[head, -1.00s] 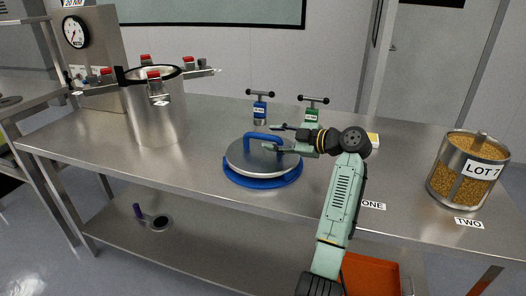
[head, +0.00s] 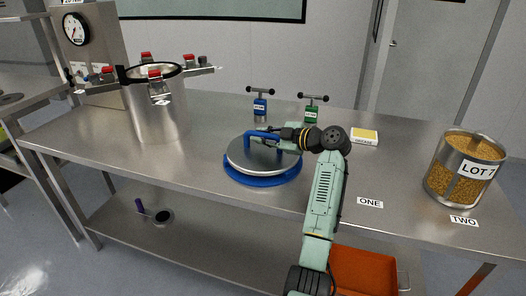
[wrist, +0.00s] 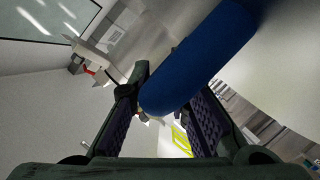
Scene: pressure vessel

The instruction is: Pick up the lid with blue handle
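The lid (head: 244,160) is a round metal disc with a blue arched handle (head: 262,134). It lies flat on a blue round base on the steel table. My gripper (head: 268,138) is at the handle's right side in the head view. In the wrist view the blue handle (wrist: 205,55) reaches in between the two fingers of my gripper (wrist: 168,105). The fingers are apart, with a visible gap between the handle and the left finger. Whether the right finger touches the handle cannot be told. My gripper hides part of the handle's right end in the head view.
A steel vessel (head: 157,110) with red-knobbed clamps stands at the left. Blue (head: 260,106) and green (head: 311,112) T-handled tools stand behind the lid. A grain-filled container (head: 460,170) is at the right, and a yellow-white box (head: 364,137) lies behind my arm.

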